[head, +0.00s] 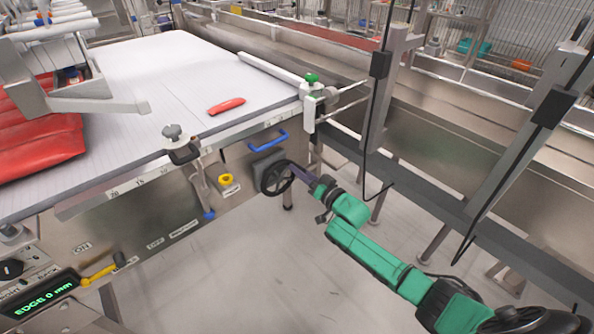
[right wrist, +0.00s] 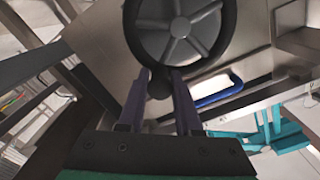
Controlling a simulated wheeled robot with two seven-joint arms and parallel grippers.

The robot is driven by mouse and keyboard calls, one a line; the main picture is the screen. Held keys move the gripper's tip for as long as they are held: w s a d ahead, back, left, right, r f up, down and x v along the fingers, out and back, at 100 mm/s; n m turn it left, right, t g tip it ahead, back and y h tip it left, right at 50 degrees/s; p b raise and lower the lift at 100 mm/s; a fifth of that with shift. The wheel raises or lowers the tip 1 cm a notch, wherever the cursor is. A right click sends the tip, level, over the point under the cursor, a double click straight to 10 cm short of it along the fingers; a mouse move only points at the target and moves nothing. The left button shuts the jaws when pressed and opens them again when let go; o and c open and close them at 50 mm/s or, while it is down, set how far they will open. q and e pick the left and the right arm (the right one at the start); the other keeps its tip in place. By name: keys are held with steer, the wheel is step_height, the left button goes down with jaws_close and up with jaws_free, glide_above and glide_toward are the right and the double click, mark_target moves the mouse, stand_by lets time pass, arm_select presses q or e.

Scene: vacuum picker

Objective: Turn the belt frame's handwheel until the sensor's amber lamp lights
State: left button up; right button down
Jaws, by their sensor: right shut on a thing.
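The black spoked handwheel (head: 276,178) is on the front side of the belt frame (head: 140,215), below the belt's right corner. It fills the top of the right wrist view (right wrist: 178,28). My right gripper (head: 296,171) reaches it from the lower right. In the right wrist view its two dark fingers (right wrist: 159,88) are shut on the wheel's small dark handle knob (right wrist: 160,80), at the rim. A white and green unit (head: 310,102) stands at the belt's corner, perhaps the sensor; I see no lit amber lamp. My left gripper is not in view.
A display (head: 40,300) at lower left reads "EDGE 0 mm". A blue handle (head: 268,141) and a yellow ring (head: 226,179) are near the wheel. A red pack (head: 227,106) lies on the white belt (head: 170,70). Steel posts with cables stand right. Floor below the wheel is clear.

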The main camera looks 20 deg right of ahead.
arm_select(q)
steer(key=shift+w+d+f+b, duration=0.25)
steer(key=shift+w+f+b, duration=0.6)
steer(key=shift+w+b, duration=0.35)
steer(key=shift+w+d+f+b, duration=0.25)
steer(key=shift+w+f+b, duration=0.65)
steer(key=shift+b, duration=0.35)
arm_select(e)
steer(key=shift+w+d+f+m, duration=0.1)
steer(key=shift+d+f+m, duration=0.1)
steer(key=shift+f+m, duration=1.05)
steer(key=shift+w+d+f+m, duration=0.15)
steer(key=shift+f+m, duration=0.25)
steer(key=shift+m, duration=1.55)
steer(key=shift+s+d+f+m, duration=0.1)
steer(key=shift+d+f+m, duration=0.1)
steer(key=shift+f+m, duration=1.05)
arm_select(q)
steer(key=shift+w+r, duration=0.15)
arm_select(e)
steer(key=shift+r+m, duration=0.35)
steer(key=shift+r, duration=0.05)
steer(key=c, duration=0.7)
jaws_free()
steer(key=shift+r, duration=0.1)
